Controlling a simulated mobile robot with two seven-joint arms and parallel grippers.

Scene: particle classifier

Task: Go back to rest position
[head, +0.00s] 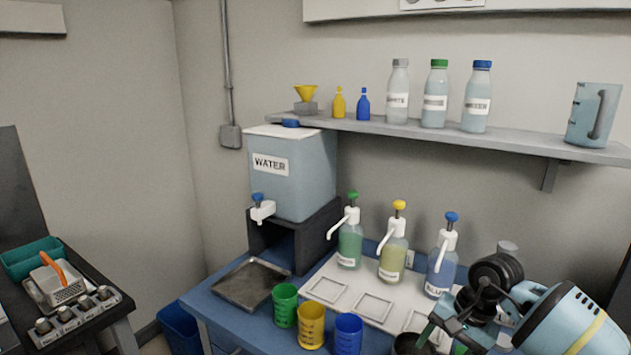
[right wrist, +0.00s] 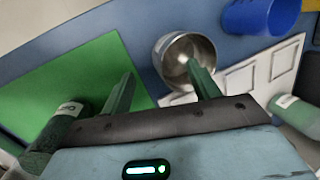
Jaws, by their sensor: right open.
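My right gripper (head: 428,334) comes in from the right in the head view, low over the front right of the blue table. In the right wrist view its two green fingers (right wrist: 160,84) are spread apart with nothing between them. A metal cup (right wrist: 184,60) stands just beyond the fingers there. Whether a finger touches the cup I cannot tell. In the head view the cup (head: 408,346) is cut off by the bottom edge. My left gripper is not in view.
Green, yellow and blue cups (head: 348,334) stand along the table's front. Pump bottles (head: 393,258) stand behind on a white tray (head: 330,272). A water tank (head: 300,170) is at the back left. A shelf (head: 420,132) holds bottles. A green mat (right wrist: 70,85) lies beside the metal cup.

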